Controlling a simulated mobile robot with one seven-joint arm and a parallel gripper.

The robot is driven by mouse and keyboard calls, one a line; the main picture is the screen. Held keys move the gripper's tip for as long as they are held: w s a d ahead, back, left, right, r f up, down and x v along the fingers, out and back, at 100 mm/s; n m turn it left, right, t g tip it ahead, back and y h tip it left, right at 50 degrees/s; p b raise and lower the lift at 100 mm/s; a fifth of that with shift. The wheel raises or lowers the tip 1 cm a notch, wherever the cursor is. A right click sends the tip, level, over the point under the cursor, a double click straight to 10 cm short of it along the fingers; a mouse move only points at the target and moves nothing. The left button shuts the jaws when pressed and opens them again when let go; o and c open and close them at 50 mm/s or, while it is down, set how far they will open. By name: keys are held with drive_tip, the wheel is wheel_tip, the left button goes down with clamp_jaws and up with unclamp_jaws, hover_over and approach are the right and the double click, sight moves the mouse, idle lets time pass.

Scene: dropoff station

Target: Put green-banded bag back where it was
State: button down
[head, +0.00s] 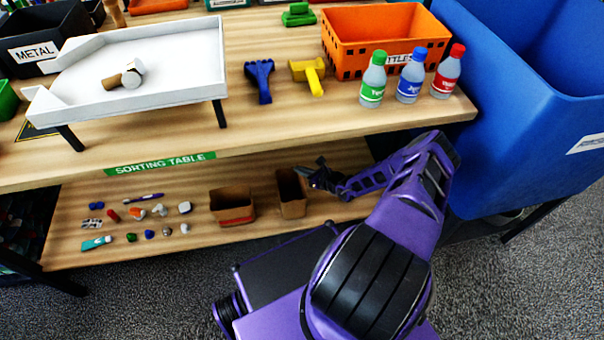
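Two open brown paper bags are on the lower shelf (335,158). The left bag (232,207) shows a red band near its bottom. The right bag (292,207) shows no clear band from here, so I cannot confirm a green one. My gripper (310,174) is at the right bag's upper right rim. It looks very close to or touching the rim. The fingers are small and dark, and I cannot tell whether they are shut on the bag. The right bag's base looks to be on or just above the shelf.
Small items, including a toothpaste tube (96,243), lie on the lower shelf's left. The sorting table (290,125) overhangs it, carrying a white tray (150,65), bottles (373,80) and an orange crate (345,62). A blue bin (530,110) stands to the right.

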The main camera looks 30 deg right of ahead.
drive_tip(key=shift+f, duration=0.95)
drive_tip(key=shift+f+b, duration=0.15)
drive_tip(key=shift+b, duration=0.15)
drive_tip(key=c, duration=1.1)
unclamp_jaws()
drive_tip(key=p+v, duration=0.2)
drive_tip(key=v, duration=1)
drive_tip(key=shift+p, duration=0.4)
drive_tip(key=shift+d, duration=0.1)
